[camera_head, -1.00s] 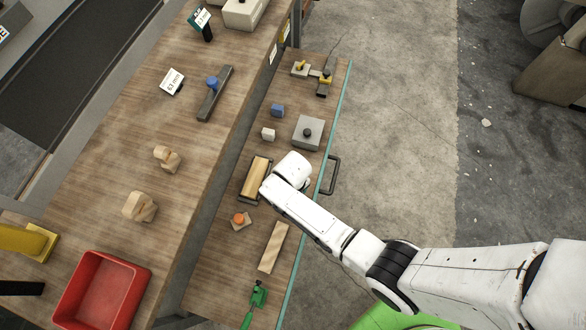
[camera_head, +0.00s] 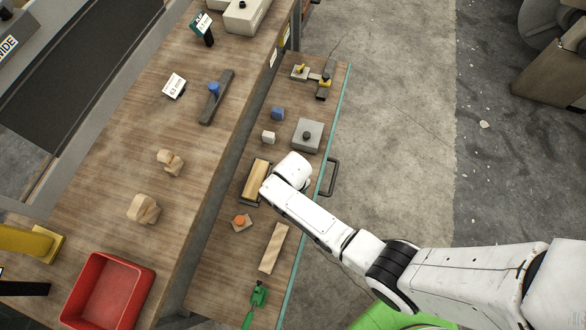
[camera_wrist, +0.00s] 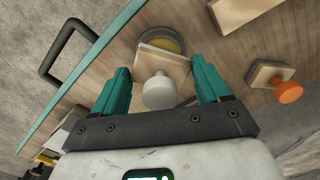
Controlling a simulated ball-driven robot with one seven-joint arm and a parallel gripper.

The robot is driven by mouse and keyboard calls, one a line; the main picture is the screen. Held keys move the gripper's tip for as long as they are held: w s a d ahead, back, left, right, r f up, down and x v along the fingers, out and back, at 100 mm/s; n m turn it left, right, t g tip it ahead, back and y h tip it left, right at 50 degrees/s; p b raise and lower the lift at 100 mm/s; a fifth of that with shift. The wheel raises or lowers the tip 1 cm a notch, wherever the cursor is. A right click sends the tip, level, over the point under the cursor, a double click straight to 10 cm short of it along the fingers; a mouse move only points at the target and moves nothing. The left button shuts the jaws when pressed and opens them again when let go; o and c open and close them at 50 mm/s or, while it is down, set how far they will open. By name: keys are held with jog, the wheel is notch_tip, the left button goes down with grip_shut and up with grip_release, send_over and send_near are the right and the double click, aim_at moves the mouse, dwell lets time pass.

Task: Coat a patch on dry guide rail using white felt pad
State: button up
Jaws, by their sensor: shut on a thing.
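My gripper (camera_wrist: 162,88) has its two teal fingers on either side of a pale white knob (camera_wrist: 159,92) and is shut on it. The knob stands on a square pad (camera_wrist: 170,63), which is the white felt pad; its underside is hidden. The pad overlaps a dark round dish (camera_wrist: 170,38) with a yellowish inside. In the head view my arm hides the gripper, pad and dish. A wooden strip in a dark frame (camera_head: 255,180) and a bare wooden strip (camera_head: 273,248) lie on the bench. I cannot tell which is the dry guide rail.
An orange-knobbed pad (camera_head: 240,222) lies left of the arm; it also shows in the wrist view (camera_wrist: 287,90). A green tool (camera_head: 256,300) lies below. A handle (camera_head: 331,175) juts from the teal edge.

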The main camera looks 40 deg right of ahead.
jog(key=shift+r+p, duration=2.35)
jog(key=shift+r, duration=0.3)
jog(key=shift+w, duration=0.1)
jog(key=w+r+m, duration=0.1)
jog(key=w+r, duration=0.1)
jog(key=r, duration=0.7)
jog(key=w+r, duration=0.3)
jog(key=r, duration=0.7)
jog(key=s+f+b, duration=0.1)
jog(key=f+b, duration=0.2)
jog(key=f, duration=0.3)
jog(key=s+f+b, duration=0.2)
jog(key=f, duration=0.5)
jog(key=s+f+b, duration=0.2)
jog(key=f+b, duration=0.1)
jog(key=f, duration=0.3)
jog(key=shift+f+b, duration=0.15)
jog(key=shift+b, duration=0.15)
notch_tip(320, 180, down, 6)
jog(key=b, duration=0.6)
jog(key=shift+f+b, duration=0.3)
jog(key=shift+f, duration=0.05)
jog(key=shift+s+f, duration=0.1)
